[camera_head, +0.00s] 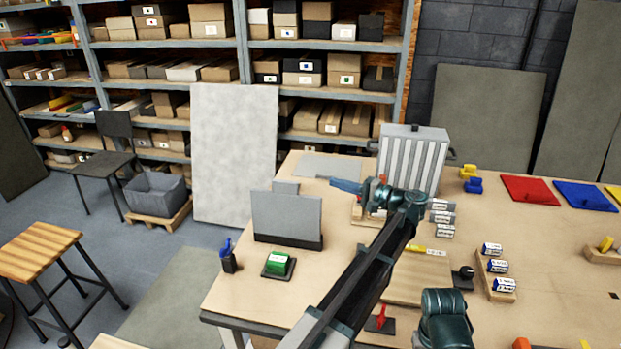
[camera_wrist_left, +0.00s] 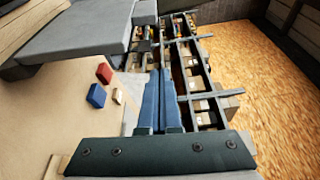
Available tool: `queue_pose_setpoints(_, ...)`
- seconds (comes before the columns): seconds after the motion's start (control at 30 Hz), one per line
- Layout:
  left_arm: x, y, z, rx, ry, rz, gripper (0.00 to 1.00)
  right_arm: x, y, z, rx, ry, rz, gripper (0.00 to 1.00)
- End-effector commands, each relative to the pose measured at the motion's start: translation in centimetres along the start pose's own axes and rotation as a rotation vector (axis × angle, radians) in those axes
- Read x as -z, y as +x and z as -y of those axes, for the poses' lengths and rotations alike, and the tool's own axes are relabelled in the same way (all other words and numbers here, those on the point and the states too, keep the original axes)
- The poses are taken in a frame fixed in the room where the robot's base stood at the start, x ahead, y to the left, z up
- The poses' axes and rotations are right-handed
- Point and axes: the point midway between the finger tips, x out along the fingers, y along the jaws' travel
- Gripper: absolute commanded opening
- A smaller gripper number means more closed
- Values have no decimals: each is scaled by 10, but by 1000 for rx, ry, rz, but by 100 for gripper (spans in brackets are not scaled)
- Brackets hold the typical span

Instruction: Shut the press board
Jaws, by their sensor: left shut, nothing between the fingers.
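A pale grey ribbed panel (camera_head: 424,165) with small side handles stands upright at the back of the table; I take it to be the press board, raised. My left gripper (camera_head: 334,181) has slim blue fingers and is shut and empty. In the head view it points left, in front of the table's back edge, with its wrist just before the panel's lower left part. In the left wrist view the fingers (camera_wrist_left: 158,72) lie side by side. A large grey surface fills that view's upper left; I cannot tell which board it is. My right gripper is out of view.
Grey boards in a dark stand (camera_head: 287,218) and a green block on a dark base (camera_head: 278,264) are at the table's left. Red (camera_head: 530,189) and blue (camera_head: 585,195) plates lie at the right.

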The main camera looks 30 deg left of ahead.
Motion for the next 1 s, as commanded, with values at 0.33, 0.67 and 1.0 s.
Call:
queue_pose_setpoints(0.33, -1, 40, -1, -1, 0, 3, 0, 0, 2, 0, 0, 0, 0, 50)
queue_pose_setpoints(0.67, -2, 104, 0, -1, 0, 2, 0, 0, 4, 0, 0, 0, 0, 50)
queue_pose_setpoints(1.0, -37, 88, 0, -1, 0, -1, 0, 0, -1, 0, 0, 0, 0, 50)
